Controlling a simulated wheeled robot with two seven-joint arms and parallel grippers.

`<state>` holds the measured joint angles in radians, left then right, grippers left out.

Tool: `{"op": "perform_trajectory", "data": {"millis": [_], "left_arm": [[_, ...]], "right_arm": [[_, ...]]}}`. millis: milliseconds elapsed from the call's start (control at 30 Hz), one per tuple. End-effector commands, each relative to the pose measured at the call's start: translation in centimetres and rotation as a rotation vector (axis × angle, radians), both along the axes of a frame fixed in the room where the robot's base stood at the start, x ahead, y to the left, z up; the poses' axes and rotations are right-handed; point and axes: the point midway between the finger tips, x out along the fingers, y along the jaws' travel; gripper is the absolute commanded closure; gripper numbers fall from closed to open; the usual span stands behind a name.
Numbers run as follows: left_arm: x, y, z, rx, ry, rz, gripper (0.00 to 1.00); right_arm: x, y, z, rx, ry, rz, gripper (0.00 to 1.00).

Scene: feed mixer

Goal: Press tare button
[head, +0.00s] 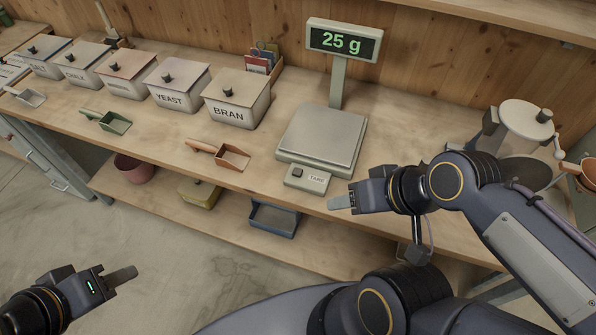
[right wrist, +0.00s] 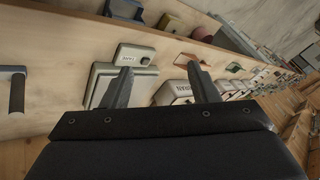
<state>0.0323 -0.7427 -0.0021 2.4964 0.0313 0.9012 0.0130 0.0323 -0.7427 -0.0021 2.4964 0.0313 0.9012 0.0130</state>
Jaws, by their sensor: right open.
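The scale (head: 322,138) stands on the bench, its display (head: 343,41) reading 25 g. On its front panel is the small dark tare button (head: 297,172), left of the word TARE. My right gripper (head: 333,203) is just right of and in front of the panel, apart from it in the head view. In the right wrist view the right gripper (right wrist: 160,67) is open and empty, with the tare panel (right wrist: 134,54) beyond its fingers. My left gripper (head: 124,274) is over the floor at lower left, its fingers seen edge-on; I cannot tell its opening.
Lidded bins, including yeast (head: 177,84) and bran (head: 237,97), line the bench to the left. An orange scoop (head: 232,157) and a green scoop (head: 114,122) lie at the front edge. A hand-cranked mill (head: 525,119) stands right. The lower shelf holds a blue tray (head: 273,219).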

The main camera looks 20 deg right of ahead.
Motion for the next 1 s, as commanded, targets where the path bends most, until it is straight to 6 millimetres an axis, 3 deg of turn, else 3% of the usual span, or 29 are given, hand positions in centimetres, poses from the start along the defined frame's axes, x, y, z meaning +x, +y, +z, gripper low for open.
{"op": "perform_trajectory", "data": {"millis": [67,400,1000], "left_arm": [[0.0,0.0,0.0,0.0,0.0,0.0,0.64],[0.0,0.0,0.0,0.0,0.0,0.0,0.64],[0.0,0.0,0.0,0.0,0.0,0.0,0.64]], "right_arm": [[0.0,0.0,0.0,0.0,0.0,0.0,0.56],[0.0,0.0,0.0,0.0,0.0,0.0,1.0],[0.0,0.0,0.0,0.0,0.0,0.0,1.0]]}}
